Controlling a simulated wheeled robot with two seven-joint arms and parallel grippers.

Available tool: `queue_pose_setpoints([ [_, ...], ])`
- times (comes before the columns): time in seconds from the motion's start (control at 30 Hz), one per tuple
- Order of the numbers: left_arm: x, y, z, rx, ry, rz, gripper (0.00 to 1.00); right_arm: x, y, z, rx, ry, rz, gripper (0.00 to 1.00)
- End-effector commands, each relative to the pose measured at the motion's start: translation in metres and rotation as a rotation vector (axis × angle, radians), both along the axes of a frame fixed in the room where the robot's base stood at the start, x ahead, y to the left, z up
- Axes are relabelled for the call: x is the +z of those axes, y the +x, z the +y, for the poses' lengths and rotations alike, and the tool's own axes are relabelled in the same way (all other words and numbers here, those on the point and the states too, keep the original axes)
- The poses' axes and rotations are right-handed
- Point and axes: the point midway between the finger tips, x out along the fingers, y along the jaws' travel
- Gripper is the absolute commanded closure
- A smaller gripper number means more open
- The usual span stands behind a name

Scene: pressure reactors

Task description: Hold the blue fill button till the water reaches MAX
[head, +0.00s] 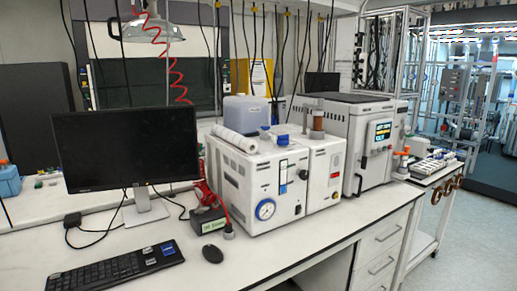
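A white boxy machine (238,178) stands on the bench in the middle of the head view. Its front has a round dial (265,209) with a blue rim, a black knob (304,174) and a narrow upright strip (283,172) with blue on it. Whether that spot is the fill button is too small to tell. The water level and a MAX mark cannot be read. Neither of my grippers is in view.
A monitor (125,148), keyboard (115,272) and mouse (212,254) are on the bench at left. The bench front (285,240) is clear.

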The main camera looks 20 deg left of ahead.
Motion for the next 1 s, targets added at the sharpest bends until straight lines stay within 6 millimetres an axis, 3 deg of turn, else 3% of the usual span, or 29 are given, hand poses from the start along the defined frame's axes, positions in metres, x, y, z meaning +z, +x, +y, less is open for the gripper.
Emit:
queue_pose_setpoints([
  [0.03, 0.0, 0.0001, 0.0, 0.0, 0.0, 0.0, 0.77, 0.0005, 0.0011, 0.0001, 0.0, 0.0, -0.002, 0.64],
  [0.17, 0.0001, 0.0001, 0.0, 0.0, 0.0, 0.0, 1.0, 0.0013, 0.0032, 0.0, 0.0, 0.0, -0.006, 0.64],
  [1.0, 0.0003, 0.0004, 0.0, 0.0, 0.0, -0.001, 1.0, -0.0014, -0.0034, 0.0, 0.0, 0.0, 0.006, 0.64],
])
